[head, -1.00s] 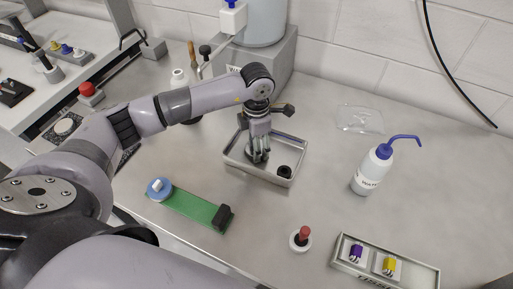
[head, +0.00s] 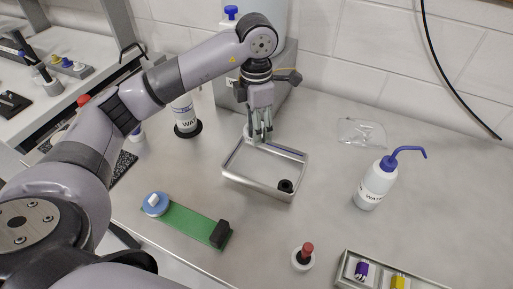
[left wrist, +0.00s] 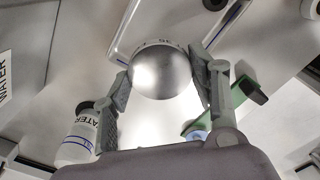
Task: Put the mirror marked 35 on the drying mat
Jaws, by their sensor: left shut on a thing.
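In the left wrist view a round, shiny silver mirror (left wrist: 161,72) sits between the fingers of my left gripper (left wrist: 160,80), which is shut on it. Small dark marks show on its upper rim, hard to read, possibly 35. In the head view my left gripper (head: 260,138) is above the back left edge of the metal tray (head: 258,194); the mirror is hard to make out there. A dark speckled mat (head: 123,167), perhaps the drying mat, lies at the left, partly hidden by my arm. My right gripper is not in view.
A green strip (head: 185,220) with a blue disc and black block lies at front left. A labelled bottle (head: 187,115) stands behind my arm, a wash bottle (head: 372,187) at right. A red-topped piece (head: 304,255) and a box (head: 345,281) are in front.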

